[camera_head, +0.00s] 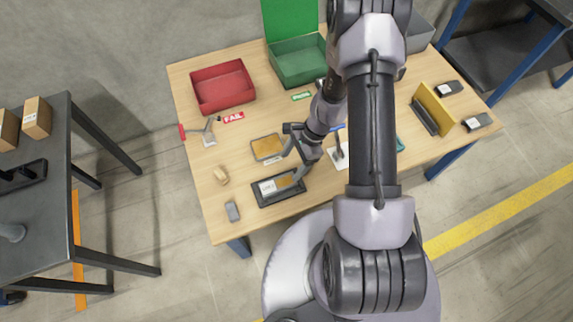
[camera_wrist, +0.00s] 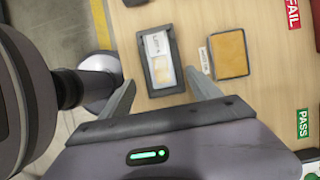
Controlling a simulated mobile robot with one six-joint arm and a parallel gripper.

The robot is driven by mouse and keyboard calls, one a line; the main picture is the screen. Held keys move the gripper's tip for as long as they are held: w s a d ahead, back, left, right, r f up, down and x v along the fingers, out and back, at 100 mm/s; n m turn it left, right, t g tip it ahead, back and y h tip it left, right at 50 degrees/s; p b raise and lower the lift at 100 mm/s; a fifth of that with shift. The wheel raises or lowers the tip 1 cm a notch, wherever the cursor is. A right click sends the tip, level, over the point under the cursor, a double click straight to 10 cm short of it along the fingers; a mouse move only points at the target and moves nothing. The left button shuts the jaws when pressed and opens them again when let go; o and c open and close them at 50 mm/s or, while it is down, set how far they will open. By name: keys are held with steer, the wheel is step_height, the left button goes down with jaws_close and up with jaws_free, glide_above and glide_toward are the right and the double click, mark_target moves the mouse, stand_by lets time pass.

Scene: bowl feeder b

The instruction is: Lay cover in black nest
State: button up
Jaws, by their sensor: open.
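The black nest (camera_head: 258,200) is a dark rectangular tray near the table's front edge. It also shows in the wrist view (camera_wrist: 173,38). A pale piece (camera_wrist: 158,60) with a white label lies inside the nest, with a tan area towards its near end; I cannot tell for certain whether this is the cover. In the head view the labelled piece (camera_head: 268,187) is partly hidden by my gripper. My gripper (camera_wrist: 160,78) is open above the near end of the nest, its fingers spread to either side. No object shows held between them.
A dark-edged tan pad (camera_wrist: 229,53) lies beside the nest. A red bin (camera_head: 222,86) and a green bin (camera_head: 298,62) stand at the back. A small clamp (camera_head: 210,132), a wooden block (camera_head: 221,175) and a grey block (camera_head: 232,211) are at left. A yellow stand (camera_head: 434,104) is at right.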

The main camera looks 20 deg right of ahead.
steer(key=w+a+r+n+t, duration=0.1)
steer(key=a+r+n, duration=0.25)
steer(key=r, duration=0.95)
steer(key=a+r+n+t, duration=0.2)
steer(key=r+n, duration=0.2)
steer(key=r, duration=0.9)
steer(key=s+a+r+n+t+h, duration=0.2)
steer(key=s+r+n, duration=0.4)
steer(key=s+r, duration=0.7)
steer(key=shift+s+a+r+t, duration=0.4)
steer(key=shift+s+a, duration=0.05)
steer(key=shift+f+b, duration=0.55)
steer(key=shift+b, duration=0.1)
